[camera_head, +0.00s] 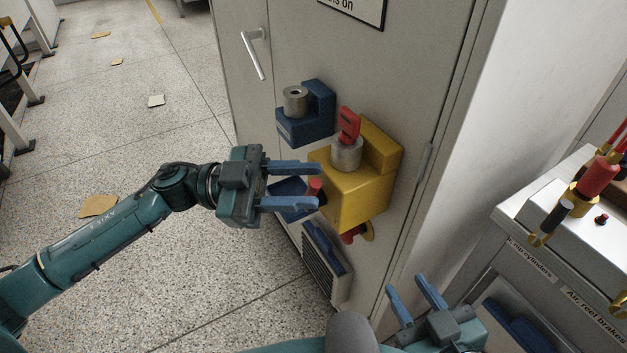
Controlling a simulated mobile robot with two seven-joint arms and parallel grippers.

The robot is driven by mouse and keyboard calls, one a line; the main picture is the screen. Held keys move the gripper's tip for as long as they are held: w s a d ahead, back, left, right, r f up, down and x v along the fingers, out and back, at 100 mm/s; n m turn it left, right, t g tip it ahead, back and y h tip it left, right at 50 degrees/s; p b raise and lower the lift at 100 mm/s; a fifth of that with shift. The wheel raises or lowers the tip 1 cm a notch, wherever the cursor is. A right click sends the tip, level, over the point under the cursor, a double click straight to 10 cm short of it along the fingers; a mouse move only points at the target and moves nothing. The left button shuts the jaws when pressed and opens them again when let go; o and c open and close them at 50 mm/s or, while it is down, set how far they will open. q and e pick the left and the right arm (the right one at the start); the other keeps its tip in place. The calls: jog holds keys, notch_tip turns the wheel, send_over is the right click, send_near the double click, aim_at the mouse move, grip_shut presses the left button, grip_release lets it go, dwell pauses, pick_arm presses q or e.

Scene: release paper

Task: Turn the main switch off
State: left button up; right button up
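A yellow switch box (358,195) is mounted on the grey cabinet door. A grey metal cylinder (346,154) stands on it, with a red key-like handle (349,125) upright on top. My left gripper (319,186) is open, its two blue fingers pointing right at the box's left side. A small red knob (314,186) shows between the fingertips; I cannot tell whether they touch it. Another red part (352,234) shows under the yellow box, partly hidden by it. My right gripper (406,282) is open and empty at the lower right, in front of the cabinet.
A blue box with a metal cylinder (305,115) is on the door, left of the yellow one. A door handle (256,55) is higher up. A grey cabinet (520,208) with red-handled parts stands at right. Paper pieces (98,206) lie on the open floor at left.

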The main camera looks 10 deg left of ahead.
pick_arm(q)
jog(key=a+f, duration=0.2)
jog(key=a, duration=0.8)
jog(key=shift+w+a, duration=0.25)
jog(key=shift+a, duration=0.1)
jog(key=shift+c, duration=0.2)
